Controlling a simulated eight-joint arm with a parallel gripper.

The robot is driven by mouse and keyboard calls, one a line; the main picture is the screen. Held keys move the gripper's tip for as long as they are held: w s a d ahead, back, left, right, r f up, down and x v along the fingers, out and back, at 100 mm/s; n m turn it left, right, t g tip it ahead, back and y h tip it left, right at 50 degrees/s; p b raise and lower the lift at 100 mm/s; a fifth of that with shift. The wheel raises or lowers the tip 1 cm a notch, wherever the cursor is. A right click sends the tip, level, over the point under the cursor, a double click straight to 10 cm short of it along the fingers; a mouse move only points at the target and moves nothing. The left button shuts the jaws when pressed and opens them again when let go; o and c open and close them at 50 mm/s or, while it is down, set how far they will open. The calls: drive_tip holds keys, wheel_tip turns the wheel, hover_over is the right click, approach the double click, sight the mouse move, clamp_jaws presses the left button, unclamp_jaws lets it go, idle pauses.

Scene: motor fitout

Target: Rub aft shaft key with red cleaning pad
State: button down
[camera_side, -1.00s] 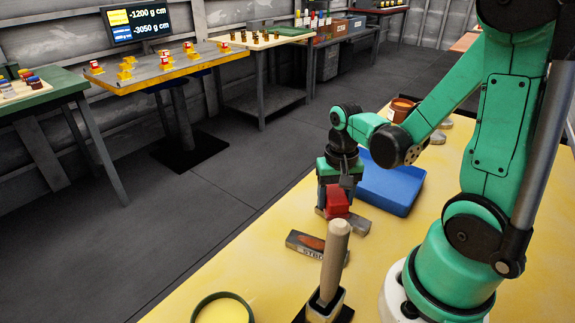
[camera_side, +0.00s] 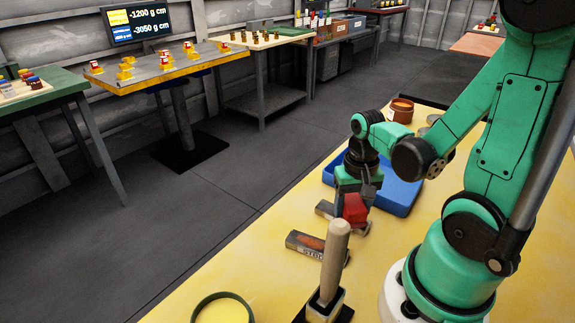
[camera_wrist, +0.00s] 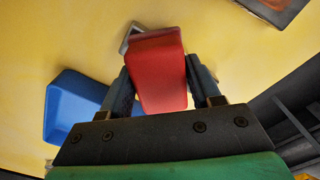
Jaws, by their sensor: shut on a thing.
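My gripper (camera_side: 356,198) points down over the yellow bench and is shut on the red cleaning pad (camera_side: 354,212). In the wrist view the pad (camera_wrist: 158,72) sits between the two fingers (camera_wrist: 160,90). A grey metal bar (camera_side: 325,209) lies on the bench under the pad, its middle hidden; I take it to be the aft shaft key, but no label shows. A small part of the bar (camera_wrist: 130,32) shows past the pad in the wrist view. I cannot tell for certain whether pad and bar touch.
A grey block with an orange oval and stamped letters (camera_side: 307,243) lies nearer the camera. A wooden handle (camera_side: 335,262) stands upright in front of it. A blue tray (camera_side: 402,197) is close behind my gripper. A brown pot (camera_side: 402,111) stands farther back. A round yellow-filled dish (camera_side: 222,311) is at front left.

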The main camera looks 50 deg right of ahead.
sight(333, 210)
drive_tip(key=shift+w+a, duration=0.1)
drive_tip(key=shift+w, duration=1.85)
drive_tip(key=r, duration=0.2)
drive_tip(key=shift+s+r, duration=0.2)
drive_tip(key=shift+r, duration=2.9)
